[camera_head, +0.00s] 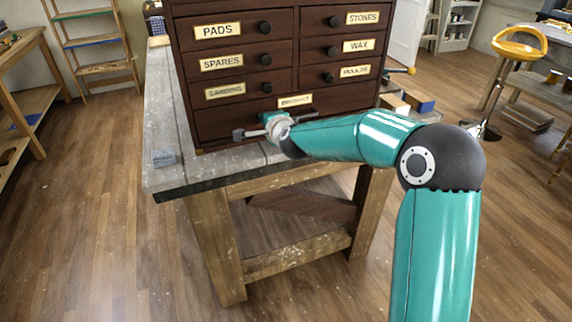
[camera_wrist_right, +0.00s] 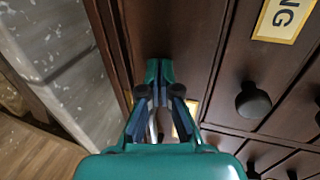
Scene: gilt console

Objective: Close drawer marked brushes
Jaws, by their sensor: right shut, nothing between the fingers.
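The wide bottom drawer (camera_head: 222,122) of the dark wooden cabinet has a label (camera_head: 295,100) that appears to read BRUSHES. No clear gap shows around its front, and I cannot tell whether it is fully in. My right gripper (camera_head: 240,134) is in front of this drawer, low and left of the label. In the right wrist view my right gripper (camera_wrist_right: 160,72) is shut and empty, its tips at the dark drawer front (camera_wrist_right: 190,65); I cannot tell whether they touch. The gripper hides part of a label (camera_wrist_right: 188,118). The left gripper is out of view.
The cabinet stands on a paint-spotted workbench (camera_head: 172,120). Smaller drawers with round knobs (camera_head: 265,58) sit above the bottom one. A yellow stool (camera_head: 518,45) stands at the right. The floor in front is clear.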

